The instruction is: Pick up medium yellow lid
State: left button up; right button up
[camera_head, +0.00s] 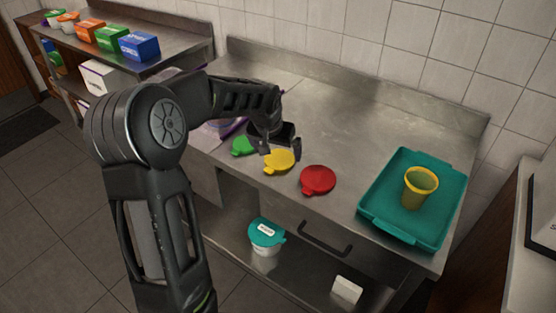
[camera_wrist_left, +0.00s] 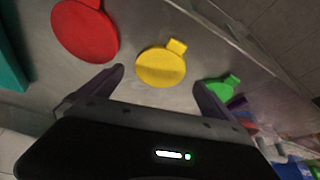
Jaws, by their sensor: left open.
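The yellow lid (camera_head: 279,162) lies flat near the front edge of the metal counter, between a green lid (camera_head: 243,146) on its left and a red lid (camera_head: 318,180) on its right. My left gripper (camera_head: 281,149) is open above the counter, close to the yellow lid. In the left wrist view the yellow lid (camera_wrist_left: 161,65) shows ahead of and between the two spread fingers, with its tab pointing up and right. The red lid (camera_wrist_left: 86,30) and green lid (camera_wrist_left: 221,88) lie to either side. Nothing is between the fingers. My right gripper is not in view.
A teal tray (camera_head: 373,224) holding a yellow cup (camera_head: 420,187) stands at the counter's right. A white tub with a teal lid (camera_head: 266,231) is on the shelf below. Several colored boxes (camera_head: 139,45) stand on the back-left shelf. The counter behind the lids is clear.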

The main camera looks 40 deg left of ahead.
aim_at(279, 159)
pick_arm(q)
jog(key=x, duration=0.4)
jog(key=shift+p, duration=0.4)
jog(key=shift+r, duration=0.1)
jog(key=shift+c, duration=0.2)
jog(key=c, duration=1.2)
